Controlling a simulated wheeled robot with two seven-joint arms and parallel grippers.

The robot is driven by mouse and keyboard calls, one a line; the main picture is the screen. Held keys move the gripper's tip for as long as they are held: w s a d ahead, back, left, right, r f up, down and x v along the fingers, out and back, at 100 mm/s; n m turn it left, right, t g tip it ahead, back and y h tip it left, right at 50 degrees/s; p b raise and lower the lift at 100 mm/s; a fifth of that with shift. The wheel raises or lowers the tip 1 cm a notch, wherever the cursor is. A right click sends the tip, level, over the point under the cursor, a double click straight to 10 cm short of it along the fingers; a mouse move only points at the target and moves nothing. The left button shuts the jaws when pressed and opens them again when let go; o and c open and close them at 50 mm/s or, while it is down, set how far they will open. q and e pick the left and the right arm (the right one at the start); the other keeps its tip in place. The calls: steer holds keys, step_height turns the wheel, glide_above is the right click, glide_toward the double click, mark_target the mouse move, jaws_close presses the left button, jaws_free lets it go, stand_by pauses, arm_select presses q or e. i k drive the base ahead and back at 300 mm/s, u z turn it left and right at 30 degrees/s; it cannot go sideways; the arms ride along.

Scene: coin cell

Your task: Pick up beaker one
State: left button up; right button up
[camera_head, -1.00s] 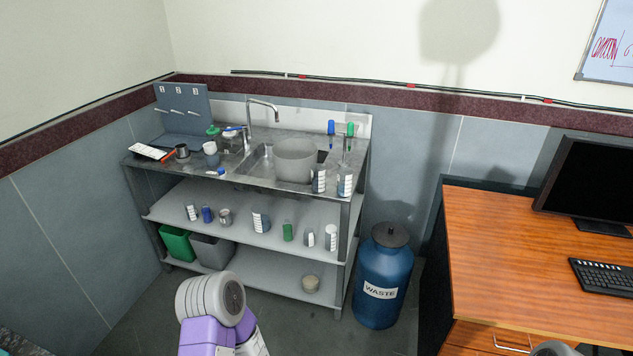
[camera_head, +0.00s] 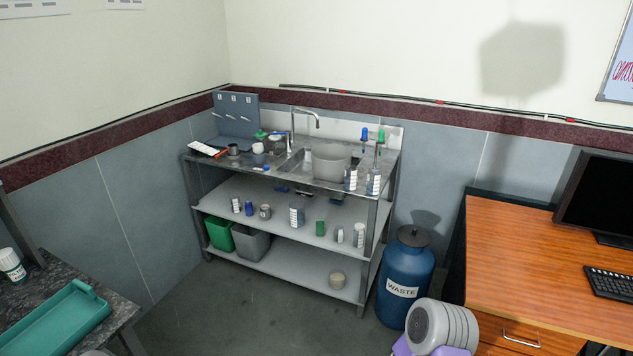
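No thing in view is clearly marked as beaker one. A grey and purple arm link of mine shows at the bottom right. Neither of my grippers is in view.
A metal sink bench (camera_head: 290,185) stands against the wall. A blue waste drum (camera_head: 404,272) is at its right, beside a wooden desk (camera_head: 520,255). A dark counter (camera_head: 62,272) with a teal tray (camera_head: 58,318) is at the left. The floor before the bench is clear.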

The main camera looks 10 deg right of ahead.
mark_target(351, 176)
steer(key=u, duration=0.35)
steer(key=i, duration=1.4)
steer(key=z, duration=0.8)
steer(key=i, duration=0.95)
steer(key=z, duration=1)
